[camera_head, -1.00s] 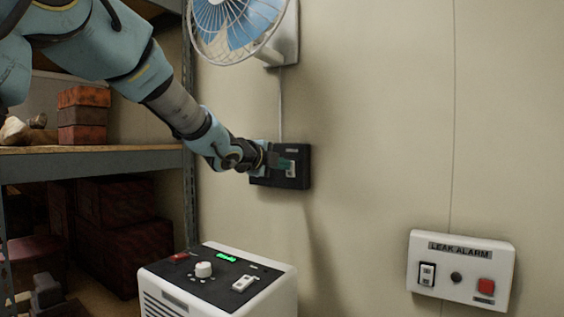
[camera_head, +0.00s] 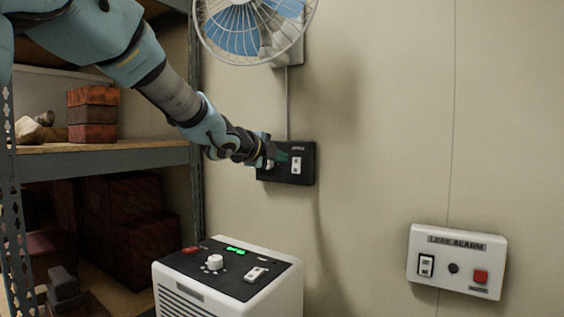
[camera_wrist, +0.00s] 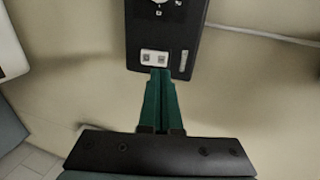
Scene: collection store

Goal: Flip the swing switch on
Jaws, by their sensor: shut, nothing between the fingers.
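A black control box (camera_head: 307,174) is fixed to the wall under a fan. It carries a white rocker switch (camera_head: 296,165), which also shows in the wrist view (camera_wrist: 155,57). A knob shows on the box in the wrist view (camera_wrist: 159,3), beside which are small marks. I cannot read which switch is the swing switch. My gripper (camera_head: 281,155) is shut and empty, its green fingers together. In the wrist view the fingertips (camera_wrist: 159,71) are just below the white switch and overlap its lower edge; I cannot tell whether they touch. The left part of the box is hidden behind my gripper.
The wall fan (camera_head: 250,28) hangs above the box. A white appliance (camera_head: 285,293) with a knob and switches stands below. A white leak alarm panel (camera_head: 457,260) is at right. A metal shelf (camera_head: 110,157) with bricks stands left. The wall between is bare.

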